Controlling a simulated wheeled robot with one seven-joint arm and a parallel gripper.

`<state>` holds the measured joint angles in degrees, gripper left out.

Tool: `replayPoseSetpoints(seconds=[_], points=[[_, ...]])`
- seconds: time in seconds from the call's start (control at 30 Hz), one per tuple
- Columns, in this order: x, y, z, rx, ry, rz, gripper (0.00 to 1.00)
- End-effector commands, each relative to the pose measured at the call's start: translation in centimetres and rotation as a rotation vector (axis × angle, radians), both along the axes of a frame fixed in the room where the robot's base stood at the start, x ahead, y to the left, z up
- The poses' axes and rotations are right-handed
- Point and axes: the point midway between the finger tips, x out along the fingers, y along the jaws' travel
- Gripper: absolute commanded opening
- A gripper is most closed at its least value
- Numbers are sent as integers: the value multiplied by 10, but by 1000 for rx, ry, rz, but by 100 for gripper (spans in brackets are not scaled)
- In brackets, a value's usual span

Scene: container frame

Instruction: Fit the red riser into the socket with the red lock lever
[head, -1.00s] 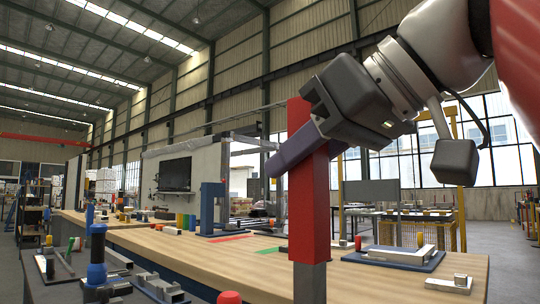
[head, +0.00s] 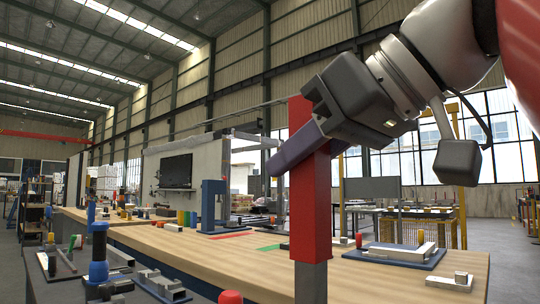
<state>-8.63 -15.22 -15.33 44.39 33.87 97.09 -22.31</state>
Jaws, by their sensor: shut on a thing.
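The red riser (head: 312,210) is a tall upright red post with a grey lower end (head: 311,281). My gripper (head: 308,140) is shut on its upper part, with a purple-grey finger across the front. The riser stands in front of the wooden bench top, and its bottom runs out of the picture. A red knob (head: 230,297) shows at the bottom edge, left of the riser; I cannot tell whether it belongs to the red lock lever. The socket is not clearly visible.
A dark fixture table (head: 60,285) with a blue-topped post (head: 98,252) is at the lower left. The wooden bench (head: 175,243) behind carries a blue press frame (head: 213,205), coloured blocks and a blue plate with a metal block (head: 405,254). A small metal part (head: 461,281) lies at the right.

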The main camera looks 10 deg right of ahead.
Motion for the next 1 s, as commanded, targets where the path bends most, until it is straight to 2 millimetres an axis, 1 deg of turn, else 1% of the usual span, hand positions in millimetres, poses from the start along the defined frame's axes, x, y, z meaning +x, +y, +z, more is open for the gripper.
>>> replayPoseSetpoints(seconds=[0.57,1.0], points=[[0,0,0,0,0,0,0],[0,0,-10,0,0,0,0]])
